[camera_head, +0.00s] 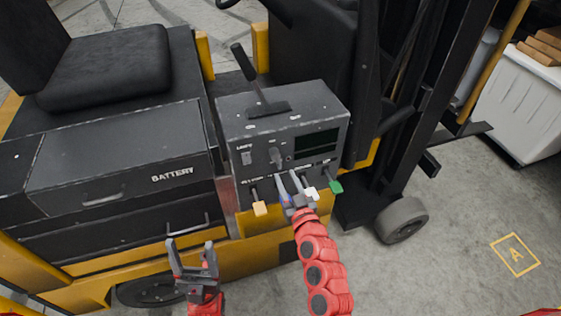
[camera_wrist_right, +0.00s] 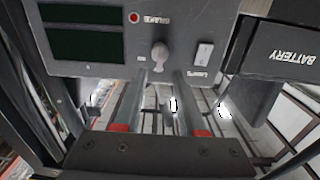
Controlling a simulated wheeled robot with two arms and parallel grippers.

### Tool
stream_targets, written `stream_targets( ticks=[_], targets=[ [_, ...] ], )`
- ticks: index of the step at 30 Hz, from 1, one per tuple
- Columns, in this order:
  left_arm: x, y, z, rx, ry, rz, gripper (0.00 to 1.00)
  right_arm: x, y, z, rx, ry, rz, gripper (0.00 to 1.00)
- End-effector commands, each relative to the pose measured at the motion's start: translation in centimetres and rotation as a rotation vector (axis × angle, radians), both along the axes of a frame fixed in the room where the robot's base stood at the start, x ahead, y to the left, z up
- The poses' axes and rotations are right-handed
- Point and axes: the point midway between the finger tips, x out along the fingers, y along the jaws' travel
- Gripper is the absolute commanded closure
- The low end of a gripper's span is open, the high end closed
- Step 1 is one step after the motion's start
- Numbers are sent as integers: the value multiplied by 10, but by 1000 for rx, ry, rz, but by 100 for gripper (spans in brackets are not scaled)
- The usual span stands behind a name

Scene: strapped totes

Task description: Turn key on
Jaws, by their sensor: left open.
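The grey control panel (camera_head: 285,120) on the forklift carries a small grey key or knob (camera_head: 275,157), which shows upside down in the right wrist view (camera_wrist_right: 159,56). My right gripper (camera_head: 290,178) is just below and in front of the panel. Its two fingers are apart and point toward the key. In the right wrist view the key is just beyond the fingertips, roughly in line with the gap; contact is not visible. My left gripper (camera_head: 192,262) is open and empty, low in front of the forklift's yellow side.
A lights switch (camera_head: 246,158) is left of the key. A large black lever (camera_head: 245,66) rises from the panel top. The battery box (camera_head: 120,160) is at left.

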Motion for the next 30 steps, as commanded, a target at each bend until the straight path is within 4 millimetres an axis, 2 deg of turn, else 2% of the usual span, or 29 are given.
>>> stream_targets(
  ticks=[3, 10, 23, 27, 30],
  targets=[
    [0, 0, 11, 0, 0, 0, 29, 20, 7, 3, 1, 1, 2, 60],
    [0, 0, 18, 0, 0, 0, 29, 43, 15, 2, -1, 0, 3, 60],
    [0, 0, 19, 0, 0, 0, 29, 50, 16, -1, 0, 2, 0, 60],
    [0, 0, 19, 0, 0, 0, 29, 50, 16, -1, 0, 2, 0, 85],
    [0, 0, 19, 0, 0, 0, 29, 50, 16, -1, 0, 2, 0, 100]
  ],
)
